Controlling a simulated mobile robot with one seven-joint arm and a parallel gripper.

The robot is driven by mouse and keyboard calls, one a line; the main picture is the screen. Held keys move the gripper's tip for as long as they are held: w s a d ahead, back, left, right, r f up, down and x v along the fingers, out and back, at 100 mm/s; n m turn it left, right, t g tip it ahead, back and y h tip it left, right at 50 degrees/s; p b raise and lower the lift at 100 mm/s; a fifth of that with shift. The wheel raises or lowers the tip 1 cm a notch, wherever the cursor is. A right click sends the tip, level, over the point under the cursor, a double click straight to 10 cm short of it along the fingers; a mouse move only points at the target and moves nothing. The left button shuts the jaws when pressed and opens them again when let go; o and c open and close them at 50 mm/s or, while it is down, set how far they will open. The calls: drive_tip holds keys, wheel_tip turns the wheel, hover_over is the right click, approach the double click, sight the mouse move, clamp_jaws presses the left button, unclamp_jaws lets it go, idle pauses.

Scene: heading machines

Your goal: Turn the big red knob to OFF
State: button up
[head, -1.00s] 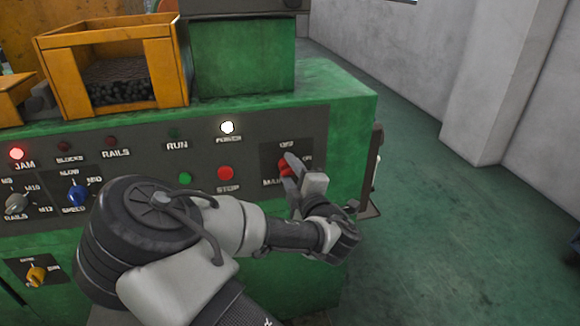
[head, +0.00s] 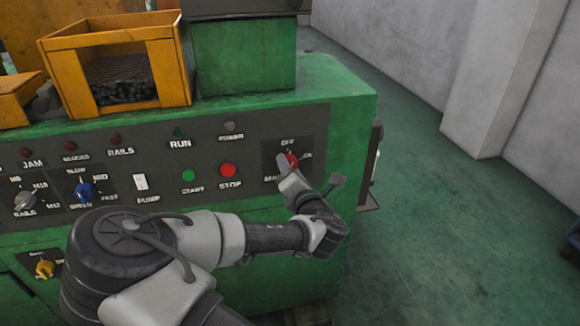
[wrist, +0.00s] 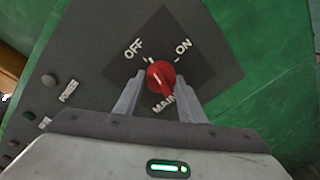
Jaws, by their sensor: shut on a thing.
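The big red knob (wrist: 161,75) sits on a dark square plate marked OFF, ON and MAIN. In the wrist view its bar lies roughly upright, leaning slightly, with its upper end near a white tick on the OFF side. My gripper (wrist: 159,88) is shut on the knob, with one finger on each side of it. In the head view the knob (head: 292,160) is partly hidden behind my gripper (head: 286,164).
The POWER lamp (head: 229,126) and JAM lamp (head: 31,153) are dark. A red STOP button (head: 228,170) and green START button (head: 188,176) are left of the knob. Open floor (head: 450,240) lies right of the green machine.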

drive_tip(key=shift+n+h, duration=0.3)
drive_tip(key=shift+n, duration=0.8)
drive_tip(key=o, duration=1)
drive_tip(key=shift+o, duration=0.2)
drive_tip(key=p+v, duration=1.7)
drive_tip(key=shift+s, duration=0.25)
